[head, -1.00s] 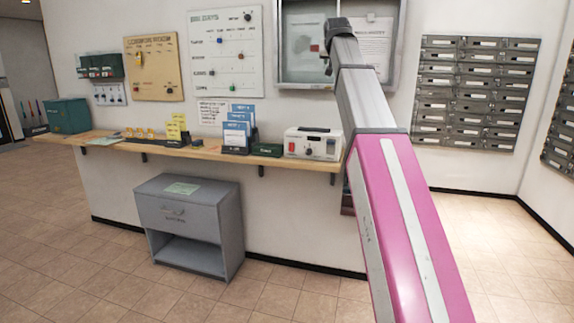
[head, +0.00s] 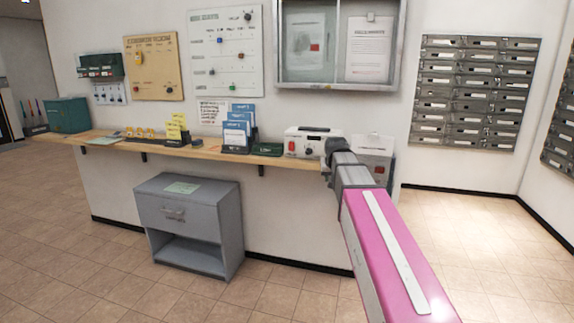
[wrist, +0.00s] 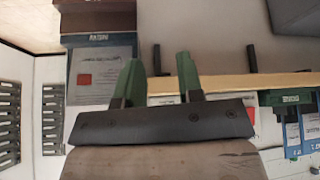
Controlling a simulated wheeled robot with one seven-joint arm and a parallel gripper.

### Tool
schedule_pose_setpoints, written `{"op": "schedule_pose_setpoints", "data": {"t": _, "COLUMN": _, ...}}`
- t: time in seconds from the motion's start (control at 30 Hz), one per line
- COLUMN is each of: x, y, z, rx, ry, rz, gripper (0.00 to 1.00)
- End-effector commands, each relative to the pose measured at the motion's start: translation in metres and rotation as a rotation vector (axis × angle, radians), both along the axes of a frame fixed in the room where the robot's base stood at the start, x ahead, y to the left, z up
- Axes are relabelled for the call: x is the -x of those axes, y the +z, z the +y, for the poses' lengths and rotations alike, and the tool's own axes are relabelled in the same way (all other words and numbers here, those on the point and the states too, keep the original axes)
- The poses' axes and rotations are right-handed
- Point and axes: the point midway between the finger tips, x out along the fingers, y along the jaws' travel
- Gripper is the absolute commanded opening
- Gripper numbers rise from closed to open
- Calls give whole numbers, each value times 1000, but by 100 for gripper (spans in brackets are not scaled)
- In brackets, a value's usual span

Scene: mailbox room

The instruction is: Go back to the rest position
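My arm reaches forward from the bottom right of the head view, and its dark end with my gripper (head: 328,152) is beside the right end of the wooden shelf, by the white device (head: 312,140). In the wrist view my gripper (wrist: 157,75) shows two green fingers standing apart with a clear gap. Nothing is held between them.
The wooden shelf (head: 205,153) carries blue leaflets (head: 237,128) and a teal box (head: 68,115). A grey cabinet (head: 190,225) stands below. Mailboxes (head: 475,90) hang at right. The tiled floor (head: 300,300) is clear in front.

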Motion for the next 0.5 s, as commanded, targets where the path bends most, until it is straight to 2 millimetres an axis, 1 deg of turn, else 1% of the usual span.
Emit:
{"op": "schedule_pose_setpoints", "data": {"t": 0.03, "x": 15, "y": -24, "z": -1, "rx": -1, "ry": 1, "rz": 32, "gripper": 34}}
{"op": "schedule_pose_setpoints", "data": {"t": 0.1, "x": 30, "y": -52, "z": -2, "rx": -4, "ry": 3, "rz": 71, "gripper": 34}}
{"op": "schedule_pose_setpoints", "data": {"t": 0.17, "x": 43, "y": -75, "z": -3, "rx": -6, "ry": 5, "rz": 105, "gripper": 34}}
{"op": "schedule_pose_setpoints", "data": {"t": 0.2, "x": 53, "y": -90, "z": -3, "rx": -7, "ry": 5, "rz": 129, "gripper": 34}}
{"op": "schedule_pose_setpoints", "data": {"t": 0.37, "x": 93, "y": -146, "z": -5, "rx": -13, "ry": 10, "rz": 218, "gripper": 34}}
{"op": "schedule_pose_setpoints", "data": {"t": 0.4, "x": 103, "y": -160, "z": -5, "rx": -15, "ry": 11, "rz": 240, "gripper": 34}}
{"op": "schedule_pose_setpoints", "data": {"t": 0.47, "x": 120, "y": -179, "z": -6, "rx": -17, "ry": 13, "rz": 274, "gripper": 34}}
{"op": "schedule_pose_setpoints", "data": {"t": 0.5, "x": 131, "y": -192, "z": -6, "rx": -18, "ry": 13, "rz": 296, "gripper": 34}}
